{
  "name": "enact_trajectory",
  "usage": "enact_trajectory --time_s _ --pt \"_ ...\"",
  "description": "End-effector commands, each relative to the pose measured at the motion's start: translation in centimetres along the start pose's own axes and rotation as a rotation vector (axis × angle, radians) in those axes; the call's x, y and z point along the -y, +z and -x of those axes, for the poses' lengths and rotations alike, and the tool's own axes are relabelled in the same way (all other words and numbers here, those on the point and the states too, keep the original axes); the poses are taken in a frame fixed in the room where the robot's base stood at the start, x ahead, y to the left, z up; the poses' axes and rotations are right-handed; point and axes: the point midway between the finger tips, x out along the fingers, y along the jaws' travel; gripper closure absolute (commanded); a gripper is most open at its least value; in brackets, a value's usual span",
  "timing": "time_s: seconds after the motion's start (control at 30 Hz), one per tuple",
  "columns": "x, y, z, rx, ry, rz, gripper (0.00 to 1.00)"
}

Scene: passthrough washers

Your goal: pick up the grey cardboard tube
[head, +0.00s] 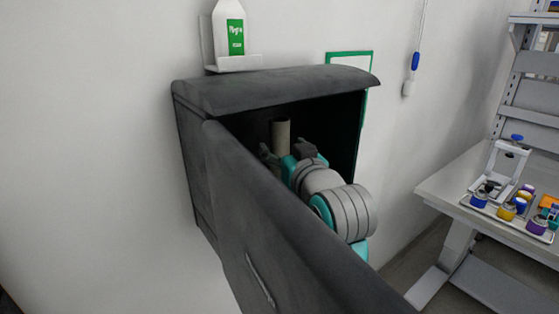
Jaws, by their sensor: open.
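The grey cardboard tube (281,132) stands upright inside the dark open cabinet (270,90) on the wall. Only its upper part shows; the lower part is hidden by my gripper and the cabinet door. My gripper (284,148) reaches into the cabinet from the front right. Its two dark fingers are spread, one to the left of the tube and one to the right. The tube appears between or just beyond the fingers; I cannot tell the exact depth or whether they touch.
The cabinet's dark door (290,240) hangs open in front, close to my arm. A white carton with a green label (234,30) sits on a small shelf above. A workbench (450,185) with several colourful jars stands at the right.

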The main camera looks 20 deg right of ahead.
Motion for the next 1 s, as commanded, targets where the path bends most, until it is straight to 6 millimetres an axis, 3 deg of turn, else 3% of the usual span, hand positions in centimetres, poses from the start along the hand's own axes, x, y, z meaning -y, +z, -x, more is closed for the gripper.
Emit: enact_trajectory --time_s 0.2,0.47,0.57,0.7,1.0 --pt "0.0 0.0 -2.5 0.000 0.000 0.000 0.25" --pt "0.0 0.1 -2.7 0.000 0.000 0.000 0.25" --pt "0.1 0.1 -2.7 0.000 0.000 0.000 0.45" --pt "0.1 0.1 -2.7 0.000 0.000 0.000 0.80" --pt "0.1 0.1 -2.7 0.000 0.000 0.000 0.80"
